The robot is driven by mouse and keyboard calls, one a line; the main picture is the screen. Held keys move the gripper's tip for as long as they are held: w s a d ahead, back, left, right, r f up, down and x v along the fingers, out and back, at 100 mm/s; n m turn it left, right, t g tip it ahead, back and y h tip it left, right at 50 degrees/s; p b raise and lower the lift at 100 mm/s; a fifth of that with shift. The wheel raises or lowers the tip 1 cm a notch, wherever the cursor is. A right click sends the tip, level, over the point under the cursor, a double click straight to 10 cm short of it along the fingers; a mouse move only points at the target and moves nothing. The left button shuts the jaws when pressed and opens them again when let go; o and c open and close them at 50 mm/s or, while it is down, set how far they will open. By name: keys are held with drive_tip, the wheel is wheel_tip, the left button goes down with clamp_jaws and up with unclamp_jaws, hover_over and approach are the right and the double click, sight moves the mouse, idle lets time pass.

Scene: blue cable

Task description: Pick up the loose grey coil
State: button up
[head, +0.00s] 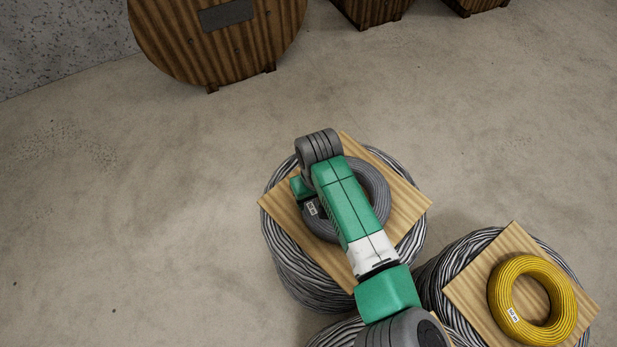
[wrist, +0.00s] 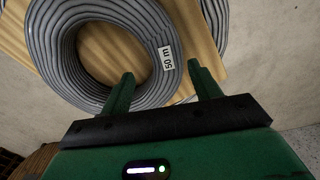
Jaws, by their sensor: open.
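The loose grey coil (wrist: 60,62) lies flat on a square wooden board and carries a white label reading "50 m" in the wrist view. In the head view the grey coil (head: 376,188) is partly hidden under my arm. My gripper (wrist: 160,78) is open, with its two green fingers apart. In the wrist view the fingers appear on either side of the coil's labelled section; I cannot tell how far above or around it they are. In the head view the fingertips are hidden by the arm.
The board (head: 408,205) rests on a big grey cable bundle (head: 300,272). To the right a yellow coil (head: 500,290) lies on another board (head: 462,290). Wooden cable drums (head: 220,50) stand at the back by the wall. The concrete floor at left is clear.

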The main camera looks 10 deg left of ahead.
sight(313, 206)
drive_tip(key=shift+s+f, duration=0.25)
drive_tip(key=shift+f, duration=0.1)
wheel_tip(313, 206, down, 2)
drive_tip(key=shift+s+a+f+b, duration=0.1)
drive_tip(key=shift+a+b, duration=0.05)
drive_tip(key=shift+b, duration=0.15)
drive_tip(key=f, duration=0.1)
drive_tip(key=f+b, duration=0.1)
drive_tip(key=f, duration=0.1)
drive_tip(key=f+b, duration=0.1)
drive_tip(key=f, duration=0.1)
drive_tip(key=shift+w+a+f, duration=0.15)
drive_tip(key=shift+w, duration=0.1)
clamp_jaws()
drive_tip(key=shift+w, duration=0.1)
